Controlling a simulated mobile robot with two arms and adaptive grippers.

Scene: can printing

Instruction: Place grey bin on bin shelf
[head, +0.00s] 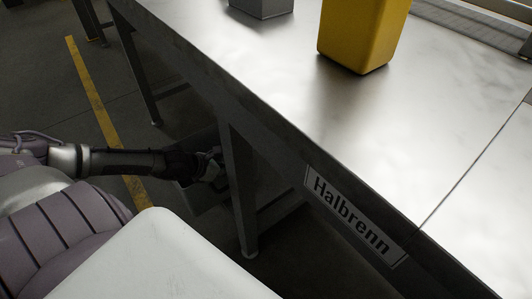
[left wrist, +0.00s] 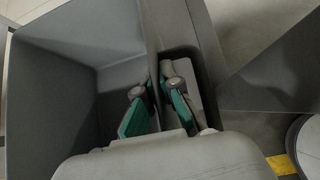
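In the left wrist view a grey bin (left wrist: 55,95) fills the left side, its open inside facing the camera. My left gripper (left wrist: 155,95) has its green-padded fingers on either side of the bin's wall, close together on it. In the head view my left gripper (head: 212,165) is low beside the table leg, below the tabletop. The bin there is dark and mostly hidden by my arm and the shadow. My right gripper is not in view. I cannot make out a bin shelf for certain.
A metal table (head: 400,115) with a "Halbrenn" label (head: 350,215) fills the right. A yellow bin (head: 362,35) and another grey container (head: 262,8) stand on it. A table leg (head: 238,190) is right beside my left gripper. Floor with a yellow line (head: 95,105) is open at left.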

